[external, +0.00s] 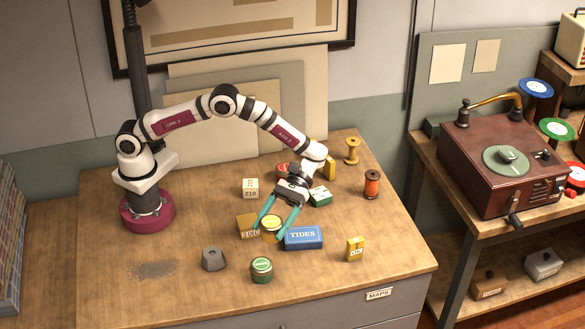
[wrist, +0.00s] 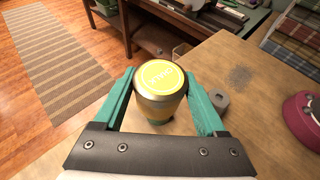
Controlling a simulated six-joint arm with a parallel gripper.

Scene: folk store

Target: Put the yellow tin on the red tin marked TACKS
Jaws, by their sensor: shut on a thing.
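The yellow tin (external: 271,228) is between the teal fingers of my gripper (external: 268,232), which is shut on it. In the wrist view the tin's round yellow lid with white lettering (wrist: 162,78) faces the camera, between the two fingers of my gripper (wrist: 164,108). I cannot tell exactly how high the tin is above the table. A red tin (external: 282,170) stands farther back, partly hidden behind my wrist; its lettering cannot be read.
A blue TIDES box (external: 304,238) lies right of the held tin, and a yellow-brown box (external: 246,225) is close on its left. A green-lidded tin (external: 262,270) and a grey weight (external: 213,259) stand in front.

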